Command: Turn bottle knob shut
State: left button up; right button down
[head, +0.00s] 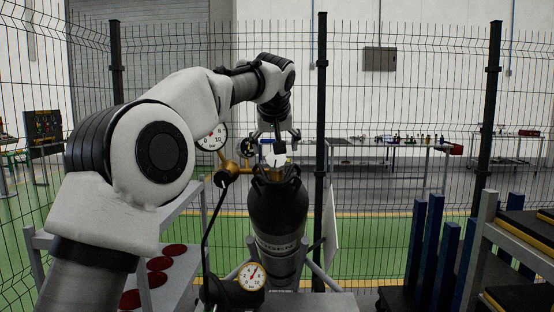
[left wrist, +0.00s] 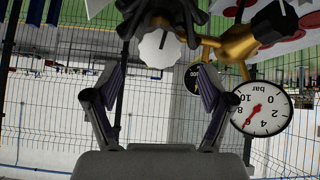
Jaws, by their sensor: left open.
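The dark gas bottle (head: 277,212) stands upright in the middle of the head view. Its pale, faceted knob (head: 275,159) sits at the top, among the bottle's dark collar and brass fittings. In the left wrist view the knob (left wrist: 158,50) shows a dark line on its face, beyond the fingertips and roughly centred between them. My left gripper (head: 279,140) is above the knob in the head view. In the left wrist view this gripper (left wrist: 157,72) is open and empty, with its fingers spread apart. Its contact with the knob cannot be seen. My right gripper is not in view.
A pressure gauge (head: 212,136) is beside the brass regulator (head: 244,168), left of the knob. Another gauge (head: 251,276) is lower down. A wire fence (head: 400,120) stands behind the bottle. Shelving with red discs (head: 173,250) is at left, and blue posts (head: 432,240) are at right.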

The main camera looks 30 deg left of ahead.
aim_at(276, 158)
pick_arm(q)
jog(key=shift+w+a+f, duration=0.15)
jog(key=shift+w+f, duration=0.2)
jog(key=shift+f, duration=0.15)
jog(key=p+x, duration=0.1)
jog(key=x, duration=0.4)
jog(key=shift+w+a+f, duration=0.15)
jog(key=shift+w+a, duration=0.1)
jog(key=shift+w, duration=0.1)
jog(key=shift+s+d+r, duration=0.2)
jog(key=shift+s+r, duration=0.05)
jog(key=shift+s, duration=0.05)
jog(key=shift+s+d+r, duration=0.1)
jog(key=shift+s, duration=0.05)
jog(key=c, duration=1.2)
